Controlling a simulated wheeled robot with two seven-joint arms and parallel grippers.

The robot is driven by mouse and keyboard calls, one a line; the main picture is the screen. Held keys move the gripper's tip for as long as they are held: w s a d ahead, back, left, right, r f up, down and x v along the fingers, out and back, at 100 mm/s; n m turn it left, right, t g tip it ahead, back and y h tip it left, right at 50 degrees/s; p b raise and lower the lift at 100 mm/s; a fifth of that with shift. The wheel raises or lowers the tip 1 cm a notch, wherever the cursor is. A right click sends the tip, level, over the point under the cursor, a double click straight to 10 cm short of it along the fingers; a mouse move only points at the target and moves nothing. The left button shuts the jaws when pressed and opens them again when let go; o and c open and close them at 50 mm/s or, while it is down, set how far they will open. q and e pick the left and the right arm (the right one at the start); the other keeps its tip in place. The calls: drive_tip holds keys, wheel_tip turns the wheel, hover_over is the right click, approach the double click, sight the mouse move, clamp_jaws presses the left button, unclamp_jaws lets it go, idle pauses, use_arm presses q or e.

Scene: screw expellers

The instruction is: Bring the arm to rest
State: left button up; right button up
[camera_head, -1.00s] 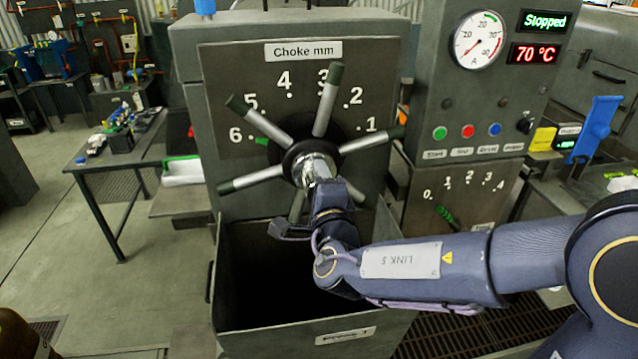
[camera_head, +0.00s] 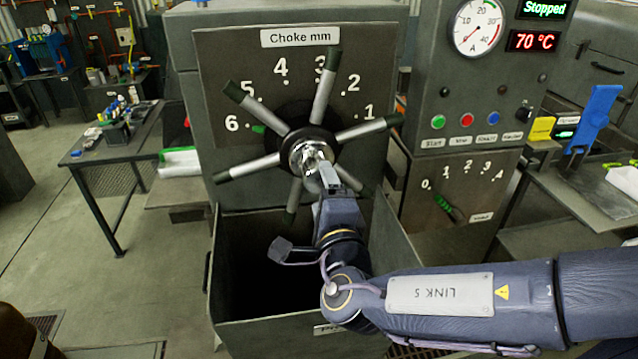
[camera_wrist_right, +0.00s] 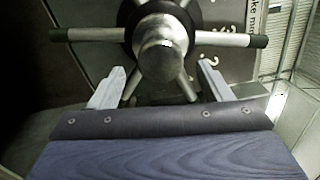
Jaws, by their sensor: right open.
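My right gripper (camera_head: 329,178) is in front of the hub of the choke handwheel (camera_head: 312,150) in the head view. In the right wrist view its two fingers stand apart (camera_wrist_right: 160,90), with the round metal hub (camera_wrist_right: 162,45) showing beyond them. The gripper is open, and no spoke lies between its fingers as far as I can see. The handwheel has several metal spokes with dark green tips. A green pointer (camera_head: 258,130) shows near the 6 on the choke scale (camera_head: 298,60). My left gripper is not in view.
An open dark bin (camera_head: 270,325) stands below the wheel, under my right forearm. A control panel (camera_head: 480,100) with gauge, buttons and a "Stopped" display is at the right. A side table (camera_head: 105,150) is at the left, with clear floor in front.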

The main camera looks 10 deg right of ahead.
drive_tip(key=shift+s, duration=0.5)
drive_tip(key=s+d+f+m+g+h, duration=0.2)
drive_tip(key=d+f+m+g+h, duration=0.25)
drive_tip(key=d+m, duration=0.65)
drive_tip(key=s+d+f+m+g, duration=0.6)
drive_tip(key=s+d+f+m, duration=0.3)
drive_tip(key=m, duration=0.8)
drive_tip(key=s+a+m+g+y, duration=0.1)
drive_tip(key=s+a+m+y, duration=0.3)
drive_tip(key=m, duration=0.9)
drive_tip(key=s+a+m+g+y, duration=0.1)
drive_tip(key=s+a+m+y, duration=0.3)
drive_tip(key=m, duration=0.9)
drive_tip(key=s+a, duration=0.1)
drive_tip(key=s, duration=0.1)
drive_tip(key=shift+s+a+f, duration=0.15)
drive_tip(key=shift+s+a, duration=0.05)
drive_tip(key=shift+s, duration=0.2)
